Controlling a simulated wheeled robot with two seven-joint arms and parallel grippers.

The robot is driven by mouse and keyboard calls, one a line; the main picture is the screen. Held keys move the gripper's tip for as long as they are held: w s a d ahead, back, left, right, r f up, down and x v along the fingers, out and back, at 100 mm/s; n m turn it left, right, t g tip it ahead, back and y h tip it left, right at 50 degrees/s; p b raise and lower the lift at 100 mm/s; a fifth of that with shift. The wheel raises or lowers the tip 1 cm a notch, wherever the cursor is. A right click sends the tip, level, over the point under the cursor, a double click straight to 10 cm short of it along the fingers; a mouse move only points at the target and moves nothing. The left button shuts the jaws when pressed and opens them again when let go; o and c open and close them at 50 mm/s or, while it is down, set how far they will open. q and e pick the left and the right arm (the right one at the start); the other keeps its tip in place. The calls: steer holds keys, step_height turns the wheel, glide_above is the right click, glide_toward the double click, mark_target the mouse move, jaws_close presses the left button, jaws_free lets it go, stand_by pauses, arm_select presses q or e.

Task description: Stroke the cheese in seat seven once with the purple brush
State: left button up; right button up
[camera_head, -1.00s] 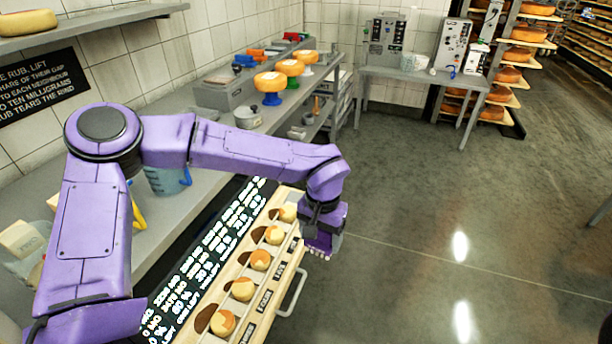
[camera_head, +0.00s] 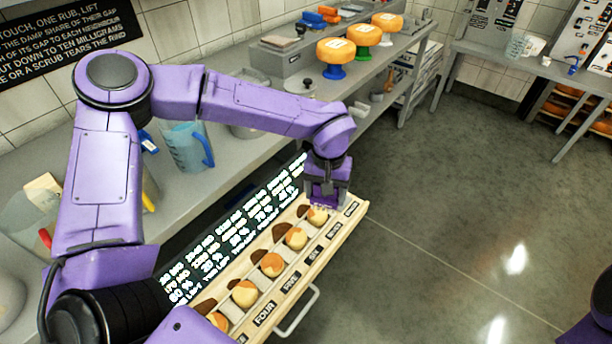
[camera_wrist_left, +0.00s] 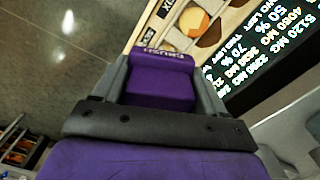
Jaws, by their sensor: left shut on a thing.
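My left gripper (camera_head: 325,192) is shut on the purple brush, above the far end of the wooden rack (camera_head: 352,228). The brush (camera_wrist_left: 160,85) fills the space between the fingers in the left wrist view. The head view barely shows it. Small cheese wheels sit in the rack beside number labels. The cheese in line with the seven label (camera_head: 333,232) is the cheese in seat seven (camera_head: 318,216), just below the gripper. I cannot tell whether the brush touches it. The cheese by the six label (camera_head: 296,239) is clear of the gripper. My right gripper is out of view.
A lit display board (camera_head: 235,228) runs along the rack's back side. A metal handle (camera_head: 300,312) sticks out in front. A blue-handled jug (camera_head: 187,147) stands on the counter. Larger cheeses on coloured stands (camera_head: 335,50) stand farther back. The floor at right is open.

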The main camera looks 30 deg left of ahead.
arm_select(q)
steer(key=f+n+p, duration=0.1)
steer(key=n, duration=0.3)
steer(key=w+a+f+n, duration=0.1)
steer(key=n, duration=0.4)
steer(key=w+f+n+p, duration=0.1)
steer(key=n, duration=0.4)
steer(key=shift+w+a+p, duration=0.1)
steer(key=shift+a+p, duration=0.25)
steer(key=shift+a, duration=0.05)
steer(key=w+a+f+n, duration=0.1)
steer(key=n, duration=0.4)
steer(key=w+a+f+n+p, duration=0.1)
steer(key=a+f+n, duration=0.1)
steer(key=n, duration=0.4)
steer(key=w+a+f+n+p, duration=0.1)
steer(key=f+n, duration=0.1)
steer(key=n, duration=0.4)
steer(key=shift+w+a, duration=0.2)
steer(key=shift+w, duration=0.1)
steer(key=shift+f+b, duration=1)
steer(key=shift+f, duration=0.9)
steer(key=shift+f+b, duration=0.4)
